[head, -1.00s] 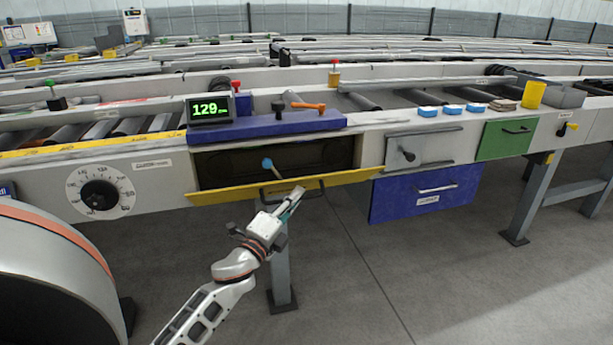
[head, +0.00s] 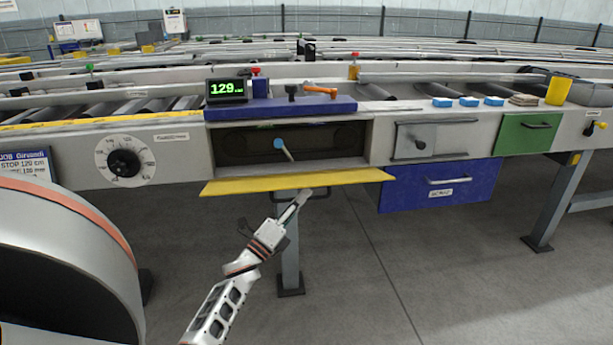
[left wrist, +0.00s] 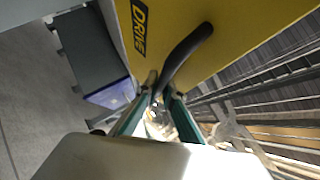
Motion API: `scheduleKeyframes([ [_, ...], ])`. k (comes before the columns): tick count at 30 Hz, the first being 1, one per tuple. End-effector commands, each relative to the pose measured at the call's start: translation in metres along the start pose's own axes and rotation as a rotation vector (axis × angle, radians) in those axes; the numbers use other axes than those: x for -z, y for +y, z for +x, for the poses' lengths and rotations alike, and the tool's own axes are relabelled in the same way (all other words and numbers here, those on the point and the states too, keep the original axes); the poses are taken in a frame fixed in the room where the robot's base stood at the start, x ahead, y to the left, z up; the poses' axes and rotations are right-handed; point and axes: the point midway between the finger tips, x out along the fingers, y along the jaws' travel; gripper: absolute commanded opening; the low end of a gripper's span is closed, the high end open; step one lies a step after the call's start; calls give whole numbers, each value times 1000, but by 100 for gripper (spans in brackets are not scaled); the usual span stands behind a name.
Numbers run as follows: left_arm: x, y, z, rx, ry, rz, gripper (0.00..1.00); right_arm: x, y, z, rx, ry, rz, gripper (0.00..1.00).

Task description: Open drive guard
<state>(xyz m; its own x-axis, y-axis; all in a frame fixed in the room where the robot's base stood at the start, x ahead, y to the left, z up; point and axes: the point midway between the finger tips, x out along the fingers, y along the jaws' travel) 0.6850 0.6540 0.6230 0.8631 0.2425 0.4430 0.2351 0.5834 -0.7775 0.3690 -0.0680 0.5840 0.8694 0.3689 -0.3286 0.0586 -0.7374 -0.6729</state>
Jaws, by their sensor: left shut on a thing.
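The yellow drive guard (head: 300,182) is a flap along the lower edge of a dark recess (head: 250,148) in the table front. It is folded down and out, and the recess shows a blue-knobbed lever (head: 281,146). My left gripper (head: 303,197) is below the flap, shut on its dark handle. In the left wrist view the curved black handle (left wrist: 187,52) runs between the fingers (left wrist: 157,105), and the yellow guard face (left wrist: 225,30) carries a "DRIVE" label (left wrist: 139,27). My right gripper is not in view.
A dial (head: 124,163) is left of the recess. A grey panel (head: 430,139), a blue drawer (head: 440,186) and a green panel (head: 527,134) are to the right. A table leg (head: 290,255) stands behind my left arm. The floor in front is clear.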

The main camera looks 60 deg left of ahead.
Motion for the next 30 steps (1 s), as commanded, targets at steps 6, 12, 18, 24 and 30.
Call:
scheduleKeyframes([
  [6,6,11,-6,68,4,60,0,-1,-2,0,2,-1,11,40],
  [12,9,16,-9,100,6,93,0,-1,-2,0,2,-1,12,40],
  [18,11,18,-10,112,6,103,0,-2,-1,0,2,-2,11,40],
  [24,11,18,-10,113,7,103,0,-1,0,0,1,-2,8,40],
  [30,12,18,-11,113,8,101,25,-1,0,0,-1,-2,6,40],
])
